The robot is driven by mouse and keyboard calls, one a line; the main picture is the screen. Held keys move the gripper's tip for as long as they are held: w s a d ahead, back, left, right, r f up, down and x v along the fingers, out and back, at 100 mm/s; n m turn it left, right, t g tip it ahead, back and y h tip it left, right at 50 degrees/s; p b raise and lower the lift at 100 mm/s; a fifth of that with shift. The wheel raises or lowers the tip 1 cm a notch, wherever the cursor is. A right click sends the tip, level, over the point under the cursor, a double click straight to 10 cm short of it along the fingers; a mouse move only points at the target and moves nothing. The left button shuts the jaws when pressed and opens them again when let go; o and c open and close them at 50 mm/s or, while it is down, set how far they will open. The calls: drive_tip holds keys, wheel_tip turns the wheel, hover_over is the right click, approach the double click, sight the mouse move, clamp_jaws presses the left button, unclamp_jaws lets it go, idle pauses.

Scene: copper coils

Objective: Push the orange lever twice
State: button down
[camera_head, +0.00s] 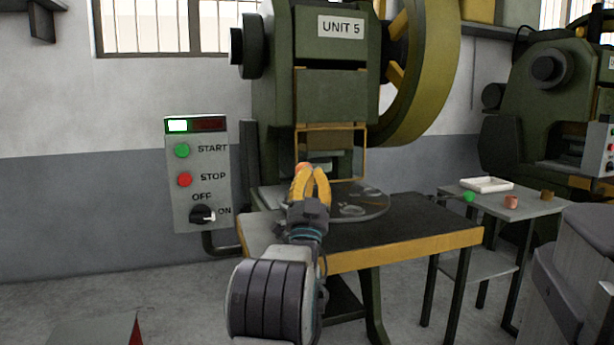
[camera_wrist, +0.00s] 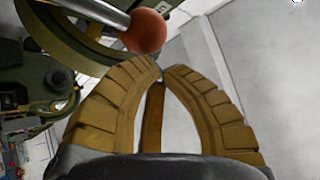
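The orange lever shows in the wrist view as an orange ball knob (camera_wrist: 146,31) on a metal rod, just beyond my fingertips. In the head view, a small part of the orange knob (camera_head: 303,166) shows at the tips of my gripper (camera_head: 307,172), in front of the press. My gripper's yellow fingers curve together, with their tips meeting or nearly so, and hold nothing. They also show in the wrist view (camera_wrist: 162,70). The knob lies ahead of the tips and not between them; I cannot tell whether they touch. Most of the lever is hidden in the head view.
The green press marked UNIT 5 (camera_head: 330,75) stands behind a dark table (camera_head: 430,225) with a yellow edge. A control box (camera_head: 197,215) with a lit green lamp is at left.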

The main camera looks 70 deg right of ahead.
drive_tip(key=shift+a, duration=0.1)
drive_tip(key=shift+s+a+g, duration=0.25)
drive_tip(key=shift+g, duration=0.05)
drive_tip(key=shift+a+f, duration=0.1)
idle(0.9)
